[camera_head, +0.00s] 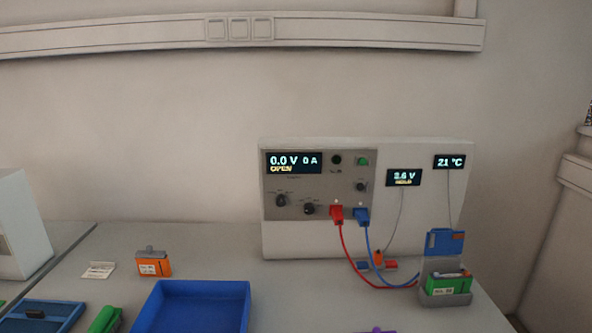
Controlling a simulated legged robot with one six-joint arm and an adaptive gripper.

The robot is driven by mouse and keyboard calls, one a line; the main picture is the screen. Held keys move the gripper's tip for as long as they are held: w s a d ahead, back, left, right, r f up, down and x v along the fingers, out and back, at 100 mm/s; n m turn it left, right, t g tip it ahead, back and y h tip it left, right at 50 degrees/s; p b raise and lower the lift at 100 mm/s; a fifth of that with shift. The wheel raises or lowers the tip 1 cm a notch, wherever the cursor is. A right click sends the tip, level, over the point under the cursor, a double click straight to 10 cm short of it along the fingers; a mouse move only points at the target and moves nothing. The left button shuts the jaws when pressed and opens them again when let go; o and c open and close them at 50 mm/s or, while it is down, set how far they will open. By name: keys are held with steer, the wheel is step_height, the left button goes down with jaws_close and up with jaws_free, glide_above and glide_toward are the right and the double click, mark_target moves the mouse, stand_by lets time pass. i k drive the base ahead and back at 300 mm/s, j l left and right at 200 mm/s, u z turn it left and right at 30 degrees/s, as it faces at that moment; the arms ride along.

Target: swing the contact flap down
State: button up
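The contact flap (444,243) is blue and stands upright at the back of a grey cell holder (425,290) at the right of the bench. A green battery cell (449,286) with a white label sits in the holder, below and in front of the raised flap. Red and blue leads run from the plugs on the cycler (318,183) to the holder's left side. The cycler display reads 0.0 V, 0 A and OPEN. My gripper is not in view.
A blue tray (243,315) stands front centre. Bench between tray and holder is mostly clear, with a purple object at the front edge.

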mark_target(439, 242)
steer(key=l+u, duration=0.3)
steer(key=l, duration=1.8)
steer(key=i+l, duration=0.15)
steer(key=l, duration=0.15)
steer(key=i+l, duration=0.15)
steer(key=l, duration=0.15)
steer(key=i, duration=0.15)
steer(key=u, duration=0.05)
